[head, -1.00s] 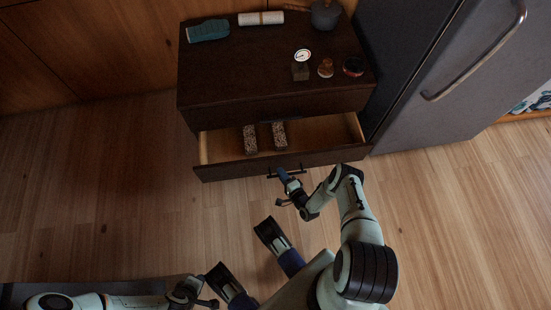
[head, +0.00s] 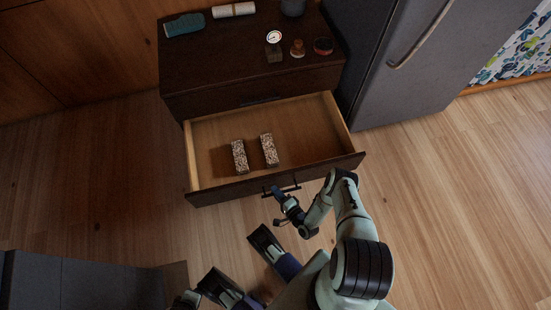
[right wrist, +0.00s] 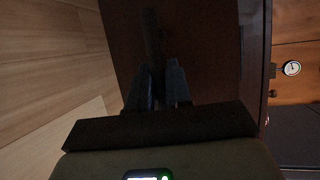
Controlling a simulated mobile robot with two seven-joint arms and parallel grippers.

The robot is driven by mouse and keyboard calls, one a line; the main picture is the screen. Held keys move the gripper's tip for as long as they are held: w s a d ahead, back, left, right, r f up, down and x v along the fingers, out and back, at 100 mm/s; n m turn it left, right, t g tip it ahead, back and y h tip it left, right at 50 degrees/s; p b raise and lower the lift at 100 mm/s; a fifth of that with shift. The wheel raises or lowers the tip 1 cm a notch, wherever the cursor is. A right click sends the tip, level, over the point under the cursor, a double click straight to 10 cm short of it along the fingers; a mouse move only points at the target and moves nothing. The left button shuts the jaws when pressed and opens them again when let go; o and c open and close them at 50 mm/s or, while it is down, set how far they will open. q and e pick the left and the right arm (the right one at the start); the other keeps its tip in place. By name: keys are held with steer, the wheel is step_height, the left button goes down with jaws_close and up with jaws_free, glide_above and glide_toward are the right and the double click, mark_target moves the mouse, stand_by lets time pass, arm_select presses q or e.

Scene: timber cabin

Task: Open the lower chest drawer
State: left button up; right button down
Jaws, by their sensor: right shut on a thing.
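The dark brown chest (head: 235,65) stands against the wood wall. Its lower drawer (head: 350,162) is pulled well out, showing a pale wooden inside with two speckled blocks (head: 239,157) (head: 269,150). My right gripper (head: 280,191) is shut on the dark bar handle (head: 293,188) at the drawer's front. In the right wrist view my two fingers (right wrist: 158,88) close together against a dark surface; the grip itself is too dark to make out. Only a small dark part of my left arm shows at the bottom edge; its jaws cannot be made out.
The upper drawer (head: 210,107) is shut. On the chest top stand a dial gauge (head: 274,38), a small brown figure (head: 298,48), a round dark tin (head: 323,46), a teal item (head: 185,25) and a white roll (head: 234,10). A grey fridge (head: 400,75) stands close at right.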

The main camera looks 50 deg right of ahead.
arm_select(q)
steer(key=shift+s+a+r, duration=0.1)
steer(key=shift+s+a, duration=0.05)
arm_select(e)
steer(key=shift+s+a, duration=0.45)
steer(key=shift+s, duration=0.1)
steer(key=c, duration=1.1)
jaws_free()
steer(key=shift+s, duration=0.15)
arm_select(q)
steer(key=shift+t, duration=0.5)
steer(key=shift+w+d+r+p, duration=0.3)
steer(key=shift+r+p, duration=0.2)
steer(key=shift+r, duration=0.25)
steer(key=shift+w+d+r+p, duration=0.15)
steer(key=shift+w+r+p, duration=0.25)
steer(key=shift+r, duration=0.3)
steer(key=shift+w+d+r+p, duration=0.25)
steer(key=shift+r+p, duration=0.3)
steer(key=shift+r, duration=0.2)
arm_select(e)
steer(key=shift+v, duration=6.55)
